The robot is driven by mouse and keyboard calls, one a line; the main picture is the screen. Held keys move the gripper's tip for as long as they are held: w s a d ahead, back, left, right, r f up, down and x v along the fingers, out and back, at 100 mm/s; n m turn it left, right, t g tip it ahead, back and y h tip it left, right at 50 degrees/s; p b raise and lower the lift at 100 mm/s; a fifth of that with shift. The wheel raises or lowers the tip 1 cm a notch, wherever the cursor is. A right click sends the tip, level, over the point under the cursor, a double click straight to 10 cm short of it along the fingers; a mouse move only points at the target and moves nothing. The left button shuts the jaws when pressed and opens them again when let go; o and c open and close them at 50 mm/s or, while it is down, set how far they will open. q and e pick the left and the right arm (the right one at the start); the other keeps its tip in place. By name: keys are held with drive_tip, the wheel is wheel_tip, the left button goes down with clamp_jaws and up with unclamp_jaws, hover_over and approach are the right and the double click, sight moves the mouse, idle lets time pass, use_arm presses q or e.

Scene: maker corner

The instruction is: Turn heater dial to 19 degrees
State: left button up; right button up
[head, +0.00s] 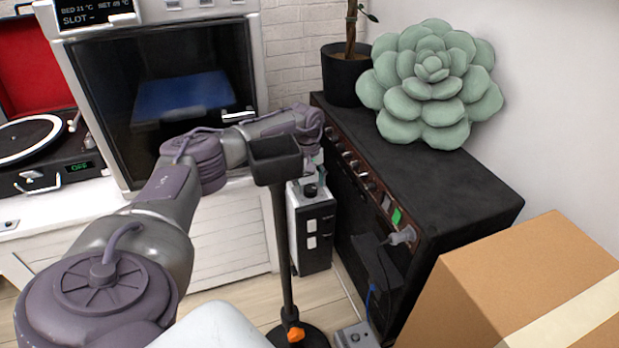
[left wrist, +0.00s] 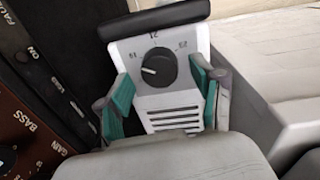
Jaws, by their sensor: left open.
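The heater (head: 308,222) is a narrow white and dark box on the floor beside the black amplifier. Its black round dial (left wrist: 158,68) shows in the left wrist view on a white panel with slots below. The dial's white mark points left, toward the left-hand number. My left gripper (left wrist: 162,90) is open, its teal-padded fingers on either side of the dial, apart from it. In the head view my left gripper (head: 316,165) hangs just above the heater's top. My right gripper is not in view.
A black stand (head: 284,240) with a box-shaped top (head: 275,160) rises just in front of my left arm. The amplifier (head: 415,185) is close on the right, with a plant on it. A cardboard box (head: 500,290) fills the lower right. A printer-like cabinet (head: 160,85) stands behind.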

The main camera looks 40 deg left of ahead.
sight(309, 187)
use_arm(q)
wheel_tip(309, 187, up, 9)
idle(0.3)
drive_tip(key=shift+s, duration=0.1)
idle(0.4)
